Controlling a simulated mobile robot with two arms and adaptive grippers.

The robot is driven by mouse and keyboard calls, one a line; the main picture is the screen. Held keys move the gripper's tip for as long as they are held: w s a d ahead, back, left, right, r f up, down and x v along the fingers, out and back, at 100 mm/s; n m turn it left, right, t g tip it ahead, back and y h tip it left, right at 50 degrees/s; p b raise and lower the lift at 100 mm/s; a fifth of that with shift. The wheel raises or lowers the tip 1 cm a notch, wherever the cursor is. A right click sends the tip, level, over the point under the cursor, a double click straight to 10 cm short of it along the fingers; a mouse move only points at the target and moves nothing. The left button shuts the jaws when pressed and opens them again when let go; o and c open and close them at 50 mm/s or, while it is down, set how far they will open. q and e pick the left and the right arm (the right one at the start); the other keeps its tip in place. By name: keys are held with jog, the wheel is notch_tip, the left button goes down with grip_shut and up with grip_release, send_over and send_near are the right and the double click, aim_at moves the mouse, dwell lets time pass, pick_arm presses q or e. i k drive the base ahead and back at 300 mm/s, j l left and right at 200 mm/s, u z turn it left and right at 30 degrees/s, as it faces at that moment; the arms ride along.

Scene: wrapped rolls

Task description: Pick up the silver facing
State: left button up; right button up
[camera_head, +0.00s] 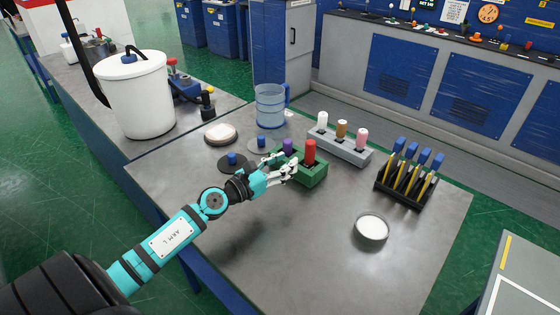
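My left gripper (292,167) reaches in from the left to the near left side of a green block (315,175). Its pale fingers overlap the block in the picture, and I cannot tell whether they touch it or hold anything. A red roll (310,151) stands upright in the block, and a purple one (288,145) stands behind the fingers. I cannot make out a silver facing for certain; the fingers cover part of the block. My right gripper is not in view.
A grey block (340,148) holds white, brown and pink rolls. A black rack (404,190) with blue-topped tools stands right. A white-filled dish (371,228), clear blue jug (270,105) and white bucket (138,98) stand around. The near tabletop (310,255) is clear.

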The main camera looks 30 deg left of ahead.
aim_at(261, 145)
jog(key=u, duration=1.25)
